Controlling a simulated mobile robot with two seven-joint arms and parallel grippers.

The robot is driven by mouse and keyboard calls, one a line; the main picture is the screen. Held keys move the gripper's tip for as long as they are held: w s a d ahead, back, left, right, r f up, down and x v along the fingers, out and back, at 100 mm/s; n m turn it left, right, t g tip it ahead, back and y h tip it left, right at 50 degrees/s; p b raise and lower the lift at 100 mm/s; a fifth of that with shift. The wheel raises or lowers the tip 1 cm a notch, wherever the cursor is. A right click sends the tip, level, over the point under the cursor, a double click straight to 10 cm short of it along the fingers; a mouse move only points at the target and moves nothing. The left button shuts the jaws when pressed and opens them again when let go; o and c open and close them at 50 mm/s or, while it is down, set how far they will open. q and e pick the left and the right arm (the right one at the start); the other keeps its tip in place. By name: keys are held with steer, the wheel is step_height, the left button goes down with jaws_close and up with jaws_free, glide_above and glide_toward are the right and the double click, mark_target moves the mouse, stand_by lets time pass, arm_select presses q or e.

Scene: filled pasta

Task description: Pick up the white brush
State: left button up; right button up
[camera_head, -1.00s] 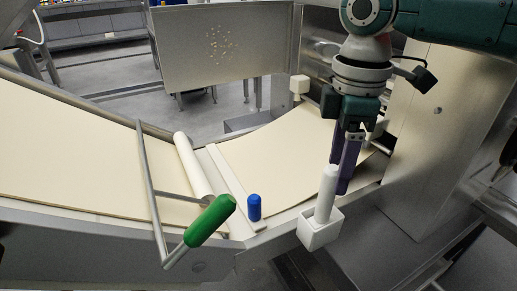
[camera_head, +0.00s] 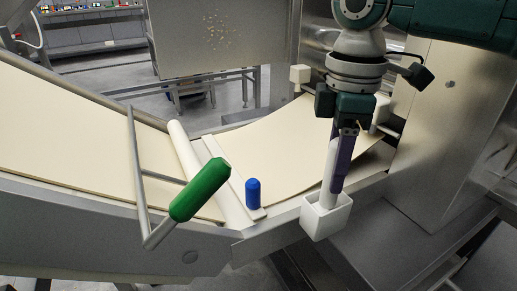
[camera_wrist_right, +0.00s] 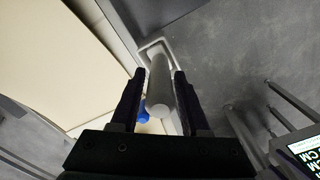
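The white brush (camera_head: 328,180) stands upright, slightly tilted, in a white square holder (camera_head: 326,219) on the near edge of the machine. Only its handle shows; its lower end is hidden inside the holder. My right gripper (camera_head: 340,172) points down at the handle, with a purple finger right beside it. In the right wrist view the handle (camera_wrist_right: 159,95) lies between the two dark fingers of the open gripper (camera_wrist_right: 160,74), with a narrow gap on either side. My left gripper is not in view.
A green-handled lever (camera_head: 200,190) and a blue knob (camera_head: 253,194) are left of the holder. The cream belt (camera_head: 285,150) curves behind. A metal cabinet (camera_head: 440,150) stands close on the right. Another white box (camera_head: 299,74) sits at the belt's far edge.

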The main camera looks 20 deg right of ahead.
jaws_close()
stand_by(0.4)
